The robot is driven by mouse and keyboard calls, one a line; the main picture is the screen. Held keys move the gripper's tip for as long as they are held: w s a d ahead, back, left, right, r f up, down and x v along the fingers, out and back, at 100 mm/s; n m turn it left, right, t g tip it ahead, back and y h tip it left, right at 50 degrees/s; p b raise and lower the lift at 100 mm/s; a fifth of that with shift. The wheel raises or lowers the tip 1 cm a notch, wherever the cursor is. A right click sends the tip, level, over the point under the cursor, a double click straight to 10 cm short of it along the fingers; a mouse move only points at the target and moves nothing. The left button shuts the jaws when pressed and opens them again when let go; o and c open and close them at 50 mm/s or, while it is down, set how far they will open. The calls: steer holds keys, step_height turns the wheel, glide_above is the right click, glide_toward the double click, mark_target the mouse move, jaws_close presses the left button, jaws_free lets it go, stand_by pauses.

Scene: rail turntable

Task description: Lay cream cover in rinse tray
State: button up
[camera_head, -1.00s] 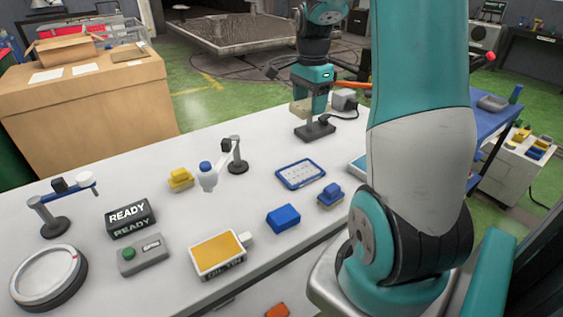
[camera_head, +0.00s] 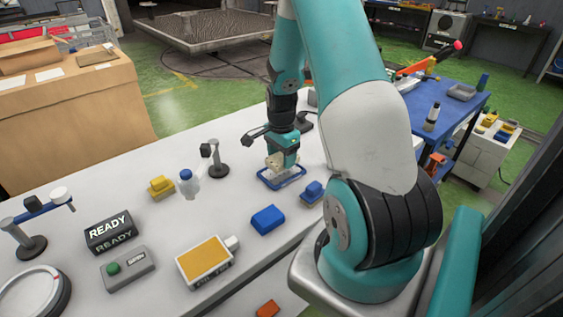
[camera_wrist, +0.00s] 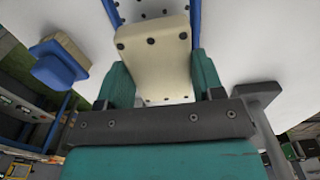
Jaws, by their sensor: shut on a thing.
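My gripper (camera_head: 280,160) points down over the white bench, shut on the cream cover (camera_head: 272,162). In the wrist view the cover (camera_wrist: 155,48), a pale plate with dark holes, sits between my two teal fingers. A blue-rimmed tray (camera_head: 265,182) with a pale, dark-spotted floor lies under the gripper; I take it as the rinse tray. Its blue rim (camera_wrist: 196,22) shows on both sides of the cover in the wrist view, so the cover is over the tray. Whether the cover touches the tray floor I cannot tell. The gripper hides part of the tray.
A blue-topped block (camera_head: 312,191) stands close right of the tray, and a blue block (camera_head: 268,219) in front. A small jointed stand (camera_head: 217,160) and a yellow block (camera_head: 161,187) are to the left. A yellow-topped tin (camera_head: 205,262) and READY sign (camera_head: 110,232) are nearer.

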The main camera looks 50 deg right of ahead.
mark_target(281, 157)
steer(key=shift+f, duration=1.45)
steer(key=shift+f, duration=0.1)
